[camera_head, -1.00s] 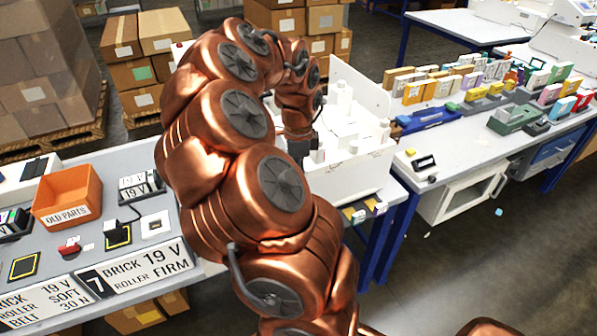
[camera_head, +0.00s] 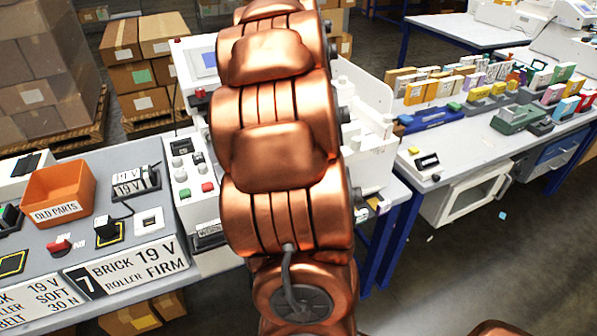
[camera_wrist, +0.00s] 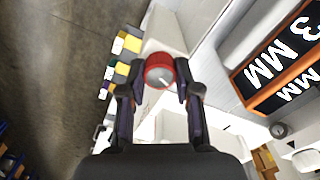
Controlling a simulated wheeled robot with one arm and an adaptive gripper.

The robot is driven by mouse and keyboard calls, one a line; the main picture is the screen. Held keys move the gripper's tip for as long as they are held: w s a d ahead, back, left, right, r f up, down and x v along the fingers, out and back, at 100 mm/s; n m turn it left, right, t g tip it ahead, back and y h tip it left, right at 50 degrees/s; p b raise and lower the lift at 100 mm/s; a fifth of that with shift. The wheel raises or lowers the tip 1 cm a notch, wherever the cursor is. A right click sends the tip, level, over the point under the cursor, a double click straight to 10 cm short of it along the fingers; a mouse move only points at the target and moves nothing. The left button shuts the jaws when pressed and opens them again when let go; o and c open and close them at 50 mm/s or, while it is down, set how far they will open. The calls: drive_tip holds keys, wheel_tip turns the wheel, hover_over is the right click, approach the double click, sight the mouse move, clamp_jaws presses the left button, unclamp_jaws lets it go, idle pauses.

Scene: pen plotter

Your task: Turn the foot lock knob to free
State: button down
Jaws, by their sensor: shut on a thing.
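The foot lock knob (camera_wrist: 158,74) is a red round knob with a white pointer line on its face, in the upper middle of the wrist view. The pointer slants toward the lower right in that view. My gripper (camera_wrist: 160,67) has one dark finger on each side of the knob and is shut on it. In the head view my copper arm hides both the gripper and the knob. The white machine (camera_head: 365,100) shows partly on either side of the arm.
A control panel (camera_head: 185,172) with buttons stands left of my arm. An orange "OLD PARTS" bin (camera_head: 60,190) sits on the left bench. The right bench (camera_head: 465,140) carries several coloured blocks. A black "3 MM" sign (camera_wrist: 275,70) is right of the gripper.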

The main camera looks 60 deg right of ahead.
drive_tip(key=shift+n+b, duration=1.3)
drive_tip(key=shift+n, duration=0.9)
drive_tip(key=c, duration=0.8)
unclamp_jaws()
drive_tip(key=shift+r, duration=6.05)
